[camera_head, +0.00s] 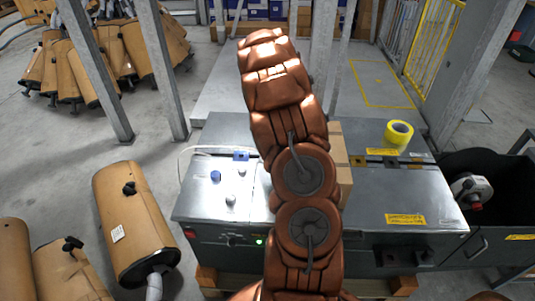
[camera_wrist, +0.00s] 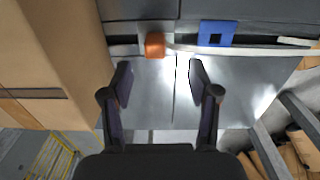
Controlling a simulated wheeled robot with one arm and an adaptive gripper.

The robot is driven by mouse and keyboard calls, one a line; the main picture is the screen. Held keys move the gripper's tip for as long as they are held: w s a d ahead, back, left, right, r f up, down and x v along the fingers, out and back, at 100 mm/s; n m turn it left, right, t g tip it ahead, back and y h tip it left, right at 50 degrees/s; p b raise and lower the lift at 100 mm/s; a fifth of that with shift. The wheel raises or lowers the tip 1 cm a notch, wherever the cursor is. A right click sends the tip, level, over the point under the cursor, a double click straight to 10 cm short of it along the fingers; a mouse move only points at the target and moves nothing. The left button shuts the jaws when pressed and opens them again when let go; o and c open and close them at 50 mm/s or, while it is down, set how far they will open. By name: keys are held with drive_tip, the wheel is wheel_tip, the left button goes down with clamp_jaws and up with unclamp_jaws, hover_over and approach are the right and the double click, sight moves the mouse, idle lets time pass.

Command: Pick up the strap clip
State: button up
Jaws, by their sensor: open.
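My gripper (camera_wrist: 160,72) is open and empty in the wrist view, with its two dark fingers spread over a shiny metal machine top (camera_wrist: 150,95). A small orange block (camera_wrist: 155,45) lies at a slot of the machine, just beyond the gap between the fingertips. A blue square piece with a square hole (camera_wrist: 231,32) lies right of it, by a pale strap (camera_wrist: 262,50); the blue piece also shows in the head view (camera_head: 240,156). I cannot tell for certain which is the strap clip. My arm hides the gripper and orange block in the head view.
A cardboard box (camera_head: 341,165) stands on the machine (camera_head: 370,195), close on the left in the wrist view (camera_wrist: 70,50). A yellow tape roll (camera_head: 398,134) and small knobs (camera_head: 230,199) are on the machine top. Brown mufflers (camera_head: 135,220) stand at the left.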

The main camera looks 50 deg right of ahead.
drive_tip(key=shift+d+f, duration=0.65)
drive_tip(key=shift+d, duration=0.05)
drive_tip(key=shift+f, duration=0.3)
drive_tip(key=shift+f+p, duration=1.15)
drive_tip(key=shift+f, duration=2.5)
drive_tip(key=shift+w, duration=0.1)
drive_tip(key=c, duration=1.1)
drive_tip(key=shift+r, duration=0.1)
drive_tip(key=shift+c, duration=0.2)
